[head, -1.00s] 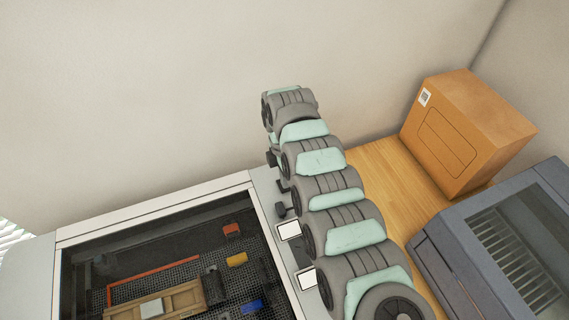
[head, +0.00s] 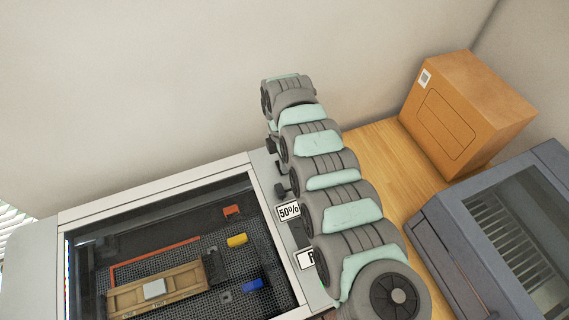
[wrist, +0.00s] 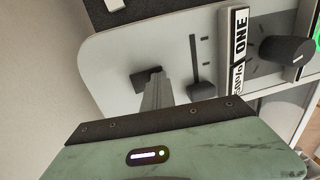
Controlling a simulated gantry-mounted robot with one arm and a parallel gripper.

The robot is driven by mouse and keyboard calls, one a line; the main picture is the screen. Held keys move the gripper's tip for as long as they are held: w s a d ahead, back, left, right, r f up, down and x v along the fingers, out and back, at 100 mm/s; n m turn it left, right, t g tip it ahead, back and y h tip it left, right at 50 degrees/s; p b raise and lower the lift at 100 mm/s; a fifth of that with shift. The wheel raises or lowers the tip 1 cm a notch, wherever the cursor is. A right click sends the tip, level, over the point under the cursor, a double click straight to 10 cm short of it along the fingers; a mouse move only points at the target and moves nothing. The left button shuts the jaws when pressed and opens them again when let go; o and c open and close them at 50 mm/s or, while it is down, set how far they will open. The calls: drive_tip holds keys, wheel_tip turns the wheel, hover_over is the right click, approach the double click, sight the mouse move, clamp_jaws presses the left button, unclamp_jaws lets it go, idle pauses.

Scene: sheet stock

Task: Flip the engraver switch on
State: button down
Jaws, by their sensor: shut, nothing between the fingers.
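The engraver (head: 160,187) is a pale machine with a dark window, at the lower left in the head view. A control strip (head: 262,163) runs along its right side, partly hidden by my arm. In the wrist view the pale panel (wrist: 110,60) carries a dark lever-like control (wrist: 201,88) below a thin slot, and a round dark knob (wrist: 287,50). I cannot tell which control is the engraver switch or its state. My gripper (wrist: 148,77) is shut and empty over the panel, left of the lever. Contact with the panel is unclear.
A cardboard box (head: 465,115) stands on the wooden surface (head: 377,150) at the right. A grey machine (head: 440,240) stands in front of it. White labels, one reading 50% (head: 288,211), sit on the strip beside my arm. A wall is behind.

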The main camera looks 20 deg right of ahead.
drive_tip(key=shift+w+f+b, duration=0.1)
drive_tip(key=shift+w+b, duration=0.2)
drive_tip(key=shift+b, duration=0.35)
drive_tip(key=shift+w+r+b, duration=0.3)
drive_tip(key=shift+w+b, duration=0.15)
drive_tip(key=shift+b, duration=0.6)
drive_tip(key=shift+r, duration=0.15)
drive_tip(key=shift+r+p, duration=0.35)
drive_tip(key=shift+p, duration=0.05)
wheel_tip(320, 180, up, 13)
drive_tip(key=s, duration=0.1)
drive_tip(key=shift+s, duration=0.4)
drive_tip(key=shift+r, duration=0.1)
